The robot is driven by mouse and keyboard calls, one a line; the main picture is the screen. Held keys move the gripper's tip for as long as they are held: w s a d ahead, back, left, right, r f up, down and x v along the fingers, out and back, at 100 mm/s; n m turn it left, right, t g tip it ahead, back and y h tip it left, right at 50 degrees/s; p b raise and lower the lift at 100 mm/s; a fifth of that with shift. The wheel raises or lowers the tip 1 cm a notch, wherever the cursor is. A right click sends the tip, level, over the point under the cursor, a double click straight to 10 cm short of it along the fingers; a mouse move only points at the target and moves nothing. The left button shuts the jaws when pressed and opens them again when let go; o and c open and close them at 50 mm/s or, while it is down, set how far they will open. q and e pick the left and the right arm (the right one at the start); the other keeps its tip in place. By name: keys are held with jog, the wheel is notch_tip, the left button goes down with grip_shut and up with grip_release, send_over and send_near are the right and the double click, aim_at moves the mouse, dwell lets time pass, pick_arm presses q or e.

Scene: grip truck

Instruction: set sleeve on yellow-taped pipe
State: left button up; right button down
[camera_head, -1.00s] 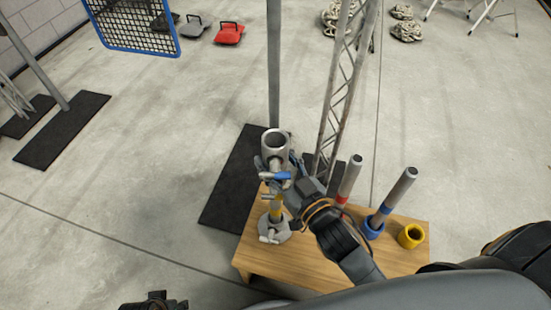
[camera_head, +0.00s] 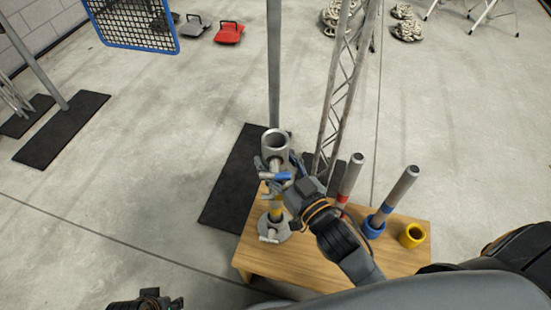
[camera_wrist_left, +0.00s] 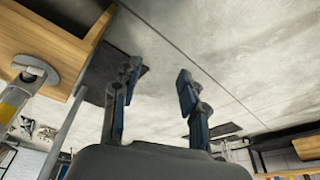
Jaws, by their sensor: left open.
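A grey hollow sleeve (camera_head: 275,143) stands upright with its open top facing me, in line above the yellow-taped pipe (camera_head: 275,212). The pipe rises from a round grey base on the table; it also shows at the left edge of the left wrist view (camera_wrist_left: 12,102). The fingers hide where sleeve and pipe meet, so I cannot tell how far one is over the other. My right gripper (camera_head: 275,176) has its fingers at the sleeve's lower part; whether they grip it is unclear. My left gripper (camera_head: 150,302) is open and empty, low in the head view, and in its wrist view (camera_wrist_left: 158,92).
The wooden table (camera_head: 300,262) also holds a red-taped pipe (camera_head: 351,178), a blue-taped pipe (camera_head: 401,188) in a blue collar (camera_head: 373,228) and a loose yellow ring (camera_head: 412,235). A lattice truss (camera_head: 342,90) and a grey post (camera_head: 273,60) stand behind.

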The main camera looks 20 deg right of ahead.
dwell(0.4)
jog(key=shift+f, duration=0.2)
jog(key=shift+f+b, duration=0.2)
jog(key=shift+b, duration=0.1)
jog(key=shift+f+b, duration=0.3)
jog(key=shift+f, duration=0.3)
jog(key=shift+f+b, duration=0.3)
jog(key=shift+f, duration=0.25)
pick_arm(q)
jog(key=v, duration=0.6)
jog(key=shift+r, duration=0.35)
pick_arm(e)
jog(key=shift+f, duration=0.15)
pick_arm(q)
jog(key=shift+w+a+r, duration=0.1)
jog(key=shift+w+r, duration=0.1)
jog(key=shift+r, duration=0.05)
jog(key=shift+f, duration=0.15)
pick_arm(e)
jog(key=shift+f, duration=0.1)
jog(key=shift+f, duration=0.15)
